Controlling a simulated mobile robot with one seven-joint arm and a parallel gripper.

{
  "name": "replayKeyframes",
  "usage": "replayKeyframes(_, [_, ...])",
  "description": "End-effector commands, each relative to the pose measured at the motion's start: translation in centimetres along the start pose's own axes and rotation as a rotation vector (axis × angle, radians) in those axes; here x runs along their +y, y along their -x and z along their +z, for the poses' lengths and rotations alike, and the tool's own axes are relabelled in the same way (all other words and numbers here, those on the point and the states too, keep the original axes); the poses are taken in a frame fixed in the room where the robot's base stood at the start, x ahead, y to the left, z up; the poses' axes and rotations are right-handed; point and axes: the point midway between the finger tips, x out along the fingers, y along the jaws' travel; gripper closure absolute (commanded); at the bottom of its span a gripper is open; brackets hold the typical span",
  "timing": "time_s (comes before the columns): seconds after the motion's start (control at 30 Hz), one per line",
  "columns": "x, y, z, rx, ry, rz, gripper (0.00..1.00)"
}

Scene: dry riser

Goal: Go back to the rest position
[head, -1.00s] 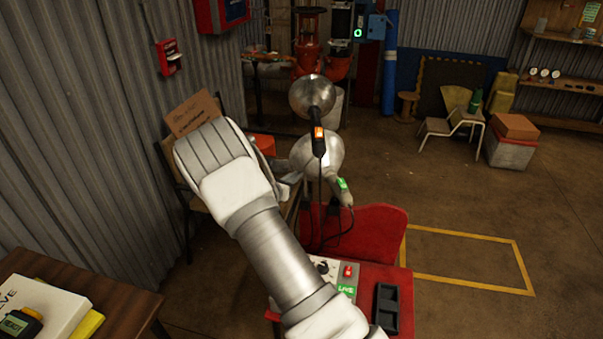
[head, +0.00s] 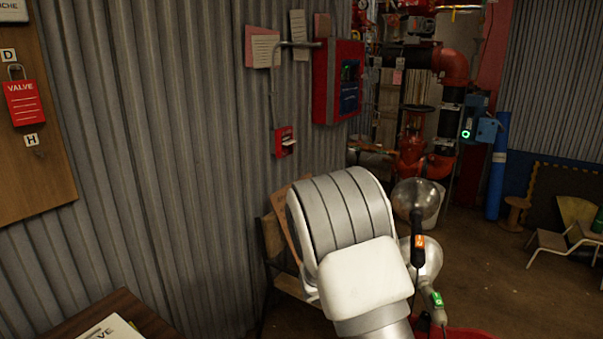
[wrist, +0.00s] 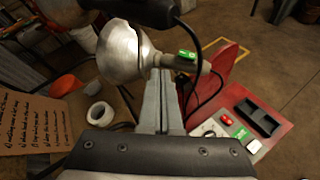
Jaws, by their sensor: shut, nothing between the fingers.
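My gripper (wrist: 163,105) shows in the wrist view with its two fingers together and nothing between them. It points out over the bench area, just below a silver lamp (wrist: 122,52) with a green tag; I cannot tell whether they touch. In the head view my white and grey arm rises from the bottom centre and hides the gripper. Two silver lamps stand behind its right side, an upper one with an orange tag (head: 418,242) and a lower one with a green tag (head: 437,299).
A red unit with a switch panel (wrist: 225,130) and a black tray (wrist: 258,117) lies at right in the wrist view. A cardboard sign (wrist: 30,122) and a white tape roll (wrist: 100,114) are at left. A corrugated wall (head: 170,150) runs along the left. Open floor (head: 490,285) shows at right.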

Motion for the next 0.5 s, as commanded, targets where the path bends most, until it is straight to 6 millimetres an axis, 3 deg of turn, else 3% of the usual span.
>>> replayKeyframes(0.03, [-0.9,0.6,1.8,0.025,-0.085,-0.042,1.0])
replayKeyframes(0.2, [-4.5,2.7,5.7,0.108,-0.344,-0.18,1.0])
replayKeyframes(0.5, [-10.4,7.9,10.5,0.263,-0.781,-0.397,1.0])
